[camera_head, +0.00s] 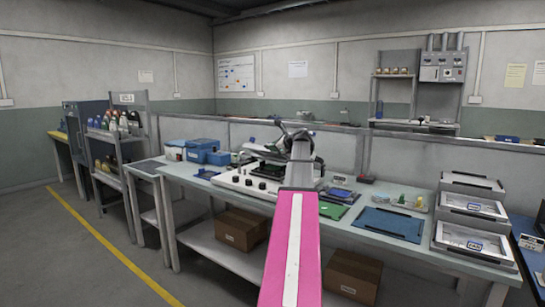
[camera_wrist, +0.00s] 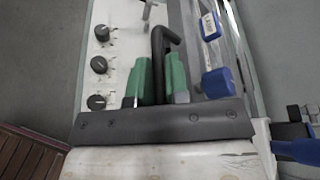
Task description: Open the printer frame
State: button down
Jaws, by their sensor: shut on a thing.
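The printer (camera_head: 240,181), a white machine with black knobs along its front, stands on the long workbench. Its upper part, with the frame, is partly hidden behind my arm in the head view, so I cannot tell how far the frame is raised. In the wrist view, the printer's white panel with black knobs (camera_wrist: 99,65) is at the left. A bent black handle (camera_wrist: 160,38) runs between the green fingers of my gripper (camera_wrist: 160,80), which is shut on it. My gripper's fingertips are not clear in the head view.
Blue boxes (camera_head: 200,150) stand left of the printer. A green board (camera_head: 333,211), a blue mat (camera_head: 388,224) and stacked grey frames (camera_head: 474,238) lie to the right. A low partition (camera_head: 340,148) runs behind the workbench (camera_head: 425,251). Cardboard boxes (camera_head: 242,229) sit on the shelf below.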

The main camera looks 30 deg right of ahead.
jog(key=w+d+r+m+g+y, duration=0.1)
jog(key=w+d+r+m, duration=0.3)
jog(key=d+r, duration=0.8)
jog(key=shift+w+d+y, duration=0.55)
jog(key=shift+w+y, duration=0.15)
jog(key=shift+y, duration=0.1)
jog(key=shift+d, duration=0.1)
jog(key=c, duration=1.2)
grip_release()
jog(key=shift+o, duration=0.2)
jog(key=v, duration=1)
jog(key=shift+s+d+r, duration=0.2)
jog(key=shift+s+r, duration=0.05)
jog(key=shift+s, duration=0.05)
